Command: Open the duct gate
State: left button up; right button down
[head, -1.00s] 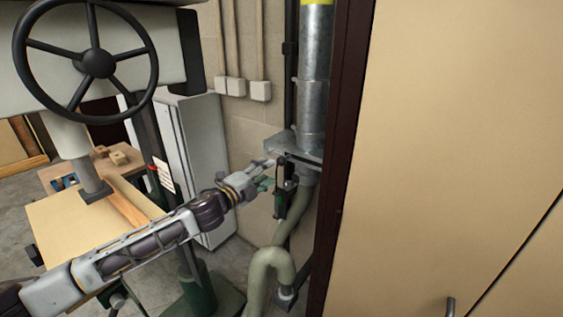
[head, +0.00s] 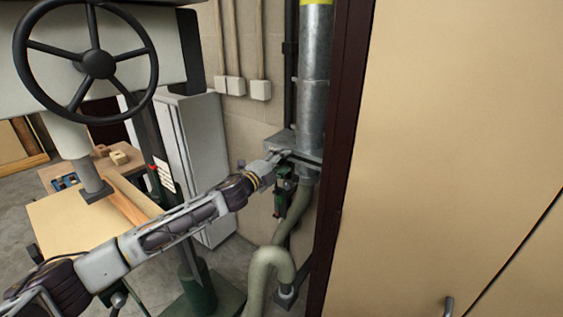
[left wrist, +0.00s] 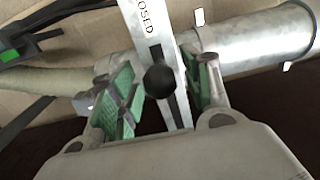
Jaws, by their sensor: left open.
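The duct gate (head: 281,141) is a grey metal slide plate at the lower end of the vertical metal duct (head: 313,105). In the left wrist view its slide (left wrist: 142,42) carries letters reading "OSED", partly cut off, and a dark slot. A round black knob (left wrist: 160,81) stands on the slide. My left gripper (head: 284,158) is at the gate, just under its plate. In the left wrist view its green-padded fingers (left wrist: 163,78) are apart, one on each side of the knob and slide. I cannot tell whether they touch the knob. My right gripper is not in view.
A pale flexible hose (head: 268,262) hangs below the gate. A tall tan cabinet (head: 450,150) with a dark edge stands close on the right. A machine with a black handwheel (head: 97,64) and a wooden table (head: 80,225) stands on the left under my arm.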

pick_arm(q)
jog(key=shift+w+d, duration=0.15)
jog(key=shift+w, duration=0.05)
grip_shut()
dwell(0.4)
